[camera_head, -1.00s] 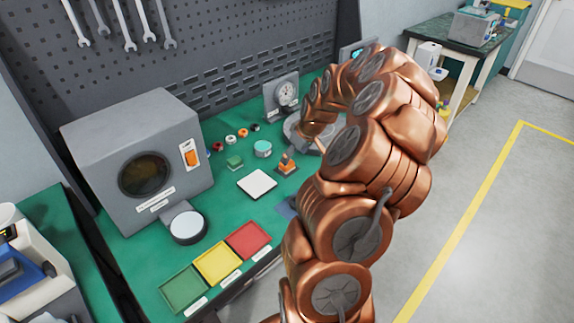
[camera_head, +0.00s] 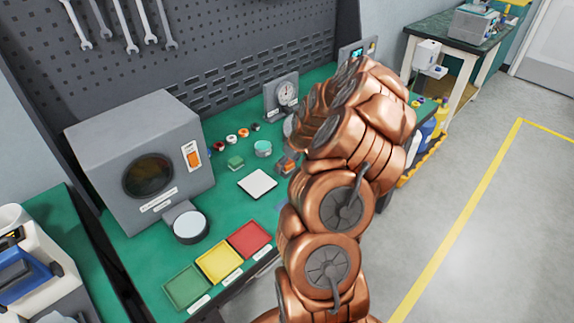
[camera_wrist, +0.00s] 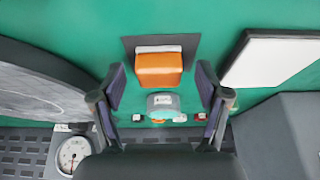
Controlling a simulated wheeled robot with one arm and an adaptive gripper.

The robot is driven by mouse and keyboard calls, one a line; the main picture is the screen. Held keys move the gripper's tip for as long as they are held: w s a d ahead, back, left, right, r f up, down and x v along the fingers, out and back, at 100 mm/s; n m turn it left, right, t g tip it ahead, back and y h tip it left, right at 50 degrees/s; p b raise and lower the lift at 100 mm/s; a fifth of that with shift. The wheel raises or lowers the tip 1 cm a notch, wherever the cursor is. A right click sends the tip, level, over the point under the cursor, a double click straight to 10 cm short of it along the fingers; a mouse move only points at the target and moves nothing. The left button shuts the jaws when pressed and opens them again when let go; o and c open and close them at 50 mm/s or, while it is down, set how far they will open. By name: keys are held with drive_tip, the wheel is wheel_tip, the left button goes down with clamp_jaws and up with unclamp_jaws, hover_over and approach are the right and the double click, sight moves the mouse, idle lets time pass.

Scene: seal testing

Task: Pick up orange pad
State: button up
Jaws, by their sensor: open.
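The orange pad (camera_wrist: 158,68) sits on a dark square base in the wrist view, with a pale strip along its far side. In the head view it is mostly hidden behind my arm, with only a small part (camera_head: 287,164) showing. My gripper (camera_wrist: 160,76) is open, its two dark fingers spread to the left and right of the pad. The pad lies between the fingertips in the picture and no contact shows. My gripper is hidden behind my arm in the head view.
A white plate (camera_head: 257,184), green block (camera_head: 235,163) and teal cylinder (camera_head: 263,148) stand nearby on the green bench. A dial gauge (camera_head: 286,92) stands behind. A grey box (camera_head: 140,160) is at left. Green, yellow (camera_head: 219,261) and red trays line the front.

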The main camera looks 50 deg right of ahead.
drive_tip(key=c, duration=1.2)
drive_tip(key=shift+r, duration=0.15)
drive_tip(key=shift+d+r+b, duration=0.1)
drive_tip(key=shift+r+b, duration=0.8)
drive_tip(key=shift+r, duration=0.65)
drive_tip(key=s+a+b, duration=0.1)
drive_tip(key=s+a, duration=0.2)
drive_tip(key=s, duration=0.1)
drive_tip(key=s+a+r+b, duration=0.1)
drive_tip(key=s+a+b, duration=0.1)
drive_tip(key=s+a, duration=0.2)
drive_tip(key=s+a+b, duration=0.1)
drive_tip(key=s+a, duration=0.2)
drive_tip(key=s, duration=0.1)
drive_tip(key=shift+a+r, duration=0.3)
drive_tip(key=shift+s, duration=0.1)
